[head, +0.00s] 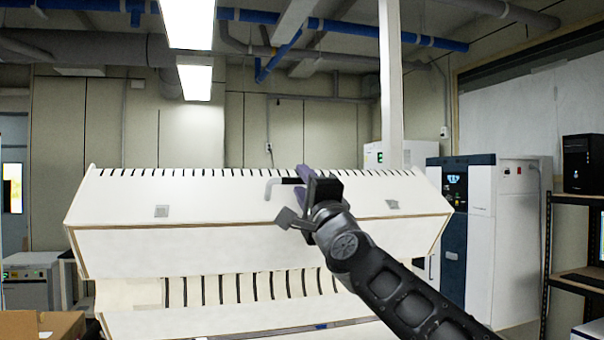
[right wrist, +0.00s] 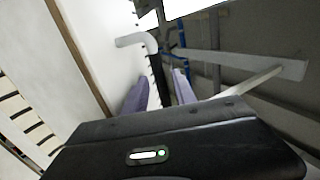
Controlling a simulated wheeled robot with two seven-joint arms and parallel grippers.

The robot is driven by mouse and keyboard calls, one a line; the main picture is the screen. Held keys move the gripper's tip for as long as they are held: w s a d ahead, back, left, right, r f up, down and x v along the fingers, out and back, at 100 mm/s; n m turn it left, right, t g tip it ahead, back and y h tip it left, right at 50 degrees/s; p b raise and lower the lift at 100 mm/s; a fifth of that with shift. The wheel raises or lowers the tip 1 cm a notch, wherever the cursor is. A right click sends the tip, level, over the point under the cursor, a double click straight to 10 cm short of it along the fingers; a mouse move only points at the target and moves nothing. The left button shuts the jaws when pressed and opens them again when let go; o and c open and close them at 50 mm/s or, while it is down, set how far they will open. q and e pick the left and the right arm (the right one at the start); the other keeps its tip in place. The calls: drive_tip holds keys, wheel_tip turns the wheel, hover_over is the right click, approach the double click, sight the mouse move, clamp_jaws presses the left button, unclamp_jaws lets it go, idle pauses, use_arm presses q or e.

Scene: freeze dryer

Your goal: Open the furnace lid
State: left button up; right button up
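The furnace (head: 255,240) is a wide white body with dark slots along its top edge, and it fills the middle of the head view. Its upper white panel (head: 130,203) slants back, with a grey square plate near each end. A bent handle, white at the tip (head: 271,186) and black along its bar, stands at the panel's upper middle; it also shows in the right wrist view (right wrist: 132,40). My left gripper is out of view.
A second slotted band (head: 250,288) shows below the upper panel. A dark blue and white cabinet (head: 490,230) and a black shelf (head: 575,275) stand at the right. A cardboard box (head: 40,325) is at the lower left.

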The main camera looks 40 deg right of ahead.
drive_tip(key=shift+w+d+r, duration=0.15)
drive_tip(key=shift+w+r, duration=0.1)
drive_tip(key=shift+w, duration=0.25)
clamp_jaws()
drive_tip(key=shift+f, duration=0.1)
idle(1.1)
